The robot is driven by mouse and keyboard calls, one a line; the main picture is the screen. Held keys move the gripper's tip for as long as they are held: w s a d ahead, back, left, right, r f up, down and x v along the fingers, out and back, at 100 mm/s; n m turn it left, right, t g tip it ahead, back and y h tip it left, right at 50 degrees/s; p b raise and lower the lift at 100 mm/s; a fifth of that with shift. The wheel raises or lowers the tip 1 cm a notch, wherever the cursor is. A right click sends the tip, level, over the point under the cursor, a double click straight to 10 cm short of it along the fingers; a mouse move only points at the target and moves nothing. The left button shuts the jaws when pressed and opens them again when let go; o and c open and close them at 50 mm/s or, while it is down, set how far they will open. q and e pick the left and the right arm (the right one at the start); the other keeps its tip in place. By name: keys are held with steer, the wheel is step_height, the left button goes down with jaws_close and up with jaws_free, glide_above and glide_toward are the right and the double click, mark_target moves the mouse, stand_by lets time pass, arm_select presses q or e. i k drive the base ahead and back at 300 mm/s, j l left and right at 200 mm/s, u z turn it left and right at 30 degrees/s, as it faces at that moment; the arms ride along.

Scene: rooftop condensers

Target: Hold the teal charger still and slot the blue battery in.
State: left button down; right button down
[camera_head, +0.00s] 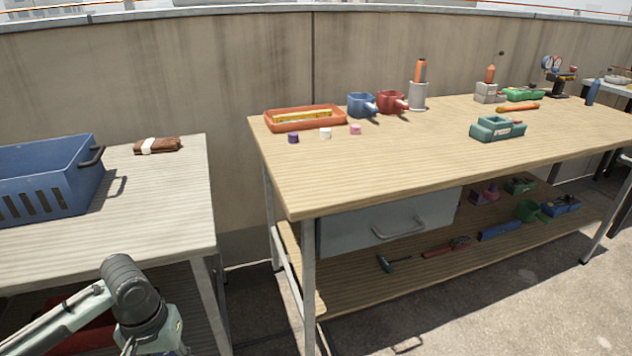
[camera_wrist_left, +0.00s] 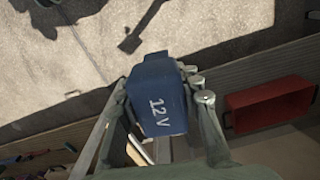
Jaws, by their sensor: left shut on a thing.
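The teal charger (camera_head: 497,129) stands on the right part of the wooden workbench, with nothing gripping it. The blue battery (camera_wrist_left: 158,95), marked "12 V", is between the fingers of my left gripper (camera_wrist_left: 165,92) in the left wrist view. The gripper is shut on it, and the ground shows beyond it. In the head view my left arm is at the lower left, in front of the pale table and far from the charger. My left gripper and the battery are out of that view. My right gripper is in neither view.
The workbench (camera_head: 400,155) has a clear middle and front. An orange tray (camera_head: 272,122), blue and red cups and a holder stand along its back. A drawer (camera_head: 350,232) and a lower shelf with tools are below. A blue crate (camera_head: 45,190) stands on the left table.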

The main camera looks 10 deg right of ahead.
mark_target(490, 128)
steer(key=l+u, duration=0.25)
steer(key=l, duration=0.2)
steer(key=i+l+u, duration=0.1)
steer(key=l+u, duration=0.15)
steer(key=l, duration=0.2)
steer(key=l+u, duration=0.3)
steer(key=l, duration=1.25)
steer(key=k+l+u, duration=0.1)
steer(key=l, duration=0.45)
steer(key=k+l, duration=0.1)
steer(key=l, duration=0.5)
steer(key=k+l+u, duration=0.1)
steer(key=l, duration=0.5)
steer(key=k+l, duration=0.1)
steer(key=l, duration=0.45)
